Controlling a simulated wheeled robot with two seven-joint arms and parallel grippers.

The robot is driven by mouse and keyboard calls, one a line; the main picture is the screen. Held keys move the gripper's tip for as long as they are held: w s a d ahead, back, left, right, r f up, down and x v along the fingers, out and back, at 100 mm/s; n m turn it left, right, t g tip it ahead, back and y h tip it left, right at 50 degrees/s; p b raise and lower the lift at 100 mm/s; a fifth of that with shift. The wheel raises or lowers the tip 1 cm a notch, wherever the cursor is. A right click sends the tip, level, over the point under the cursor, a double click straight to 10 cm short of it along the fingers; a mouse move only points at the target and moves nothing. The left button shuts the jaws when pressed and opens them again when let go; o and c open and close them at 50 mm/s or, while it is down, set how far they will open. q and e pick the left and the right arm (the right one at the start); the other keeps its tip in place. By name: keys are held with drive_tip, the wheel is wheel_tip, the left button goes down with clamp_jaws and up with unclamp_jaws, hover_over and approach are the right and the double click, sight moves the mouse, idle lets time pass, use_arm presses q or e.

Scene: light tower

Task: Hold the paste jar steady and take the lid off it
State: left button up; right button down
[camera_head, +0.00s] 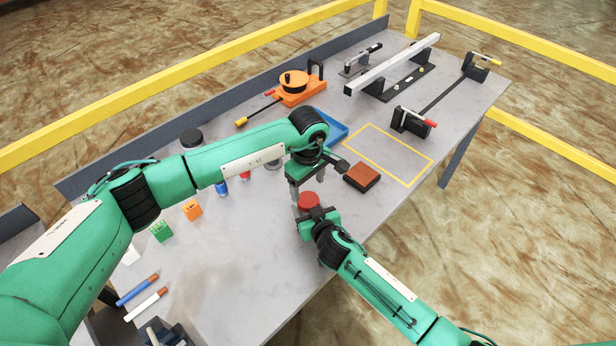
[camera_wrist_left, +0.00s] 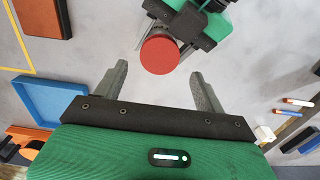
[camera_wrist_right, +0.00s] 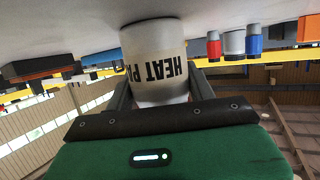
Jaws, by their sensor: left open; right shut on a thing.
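The paste jar is a white cylinder with black "HEAT P..." lettering, and its body (camera_wrist_right: 152,50) shows in the right wrist view. Its red lid (camera_head: 309,201) is on top and also shows in the left wrist view (camera_wrist_left: 160,54). My right gripper (camera_wrist_right: 160,88) is shut on the jar body, one finger on each side, with the jar by the table's near edge. My left gripper (camera_head: 307,190) is open, pointing down close over the lid.
A brown-red block (camera_head: 362,177) and a yellow outlined area (camera_head: 390,153) lie right of the grippers. A blue tray (camera_head: 331,127) is behind my left wrist. Green (camera_head: 162,231) and orange (camera_head: 192,209) blocks stand left.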

sight(308, 199)
use_arm(q)
drive_tip(key=shift+f, duration=2.5)
drive_tip(key=c, duration=1)
drive_tip(key=n, duration=0.3)
drive_tip(key=o, duration=1.1)
drive_tip(key=shift+c, duration=0.2)
